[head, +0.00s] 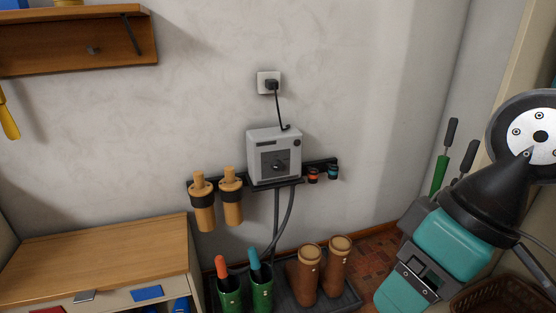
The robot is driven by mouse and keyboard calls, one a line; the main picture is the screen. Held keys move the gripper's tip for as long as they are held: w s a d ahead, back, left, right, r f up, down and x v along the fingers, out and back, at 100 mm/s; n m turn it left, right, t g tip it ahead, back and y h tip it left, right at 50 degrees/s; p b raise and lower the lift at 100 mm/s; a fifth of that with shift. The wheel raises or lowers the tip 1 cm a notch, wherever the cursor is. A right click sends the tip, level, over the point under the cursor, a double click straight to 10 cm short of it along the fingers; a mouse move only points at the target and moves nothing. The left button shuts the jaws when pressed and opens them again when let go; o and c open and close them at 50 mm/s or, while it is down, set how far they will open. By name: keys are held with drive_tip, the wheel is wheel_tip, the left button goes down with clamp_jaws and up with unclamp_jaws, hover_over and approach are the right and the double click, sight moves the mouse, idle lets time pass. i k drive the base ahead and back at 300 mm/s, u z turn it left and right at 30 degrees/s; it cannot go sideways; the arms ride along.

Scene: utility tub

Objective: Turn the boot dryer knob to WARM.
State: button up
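The boot dryer (260,140) is a pale grey box on the wall, above a dark rail. Its front carries a dark square panel with a round dark knob (280,166) in the middle. The knob's pointer direction and any WARM marking are too small to read. Part of my arm (455,240), teal, black and white, fills the right edge, well apart from the dryer. I cannot make out my gripper's fingers. Nothing touches the knob.
A cable runs from the dryer to a wall socket (269,82). Green boots (230,297) and brown boots (306,275) stand on a dark tray below. A wooden cabinet (95,260) stands left and a shelf (75,42) hangs upper left. The space before the dryer looks clear.

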sight(276, 164)
drive_tip(key=u, duration=1.2)
drive_tip(key=i, duration=1.1)
drive_tip(key=z, duration=1.8)
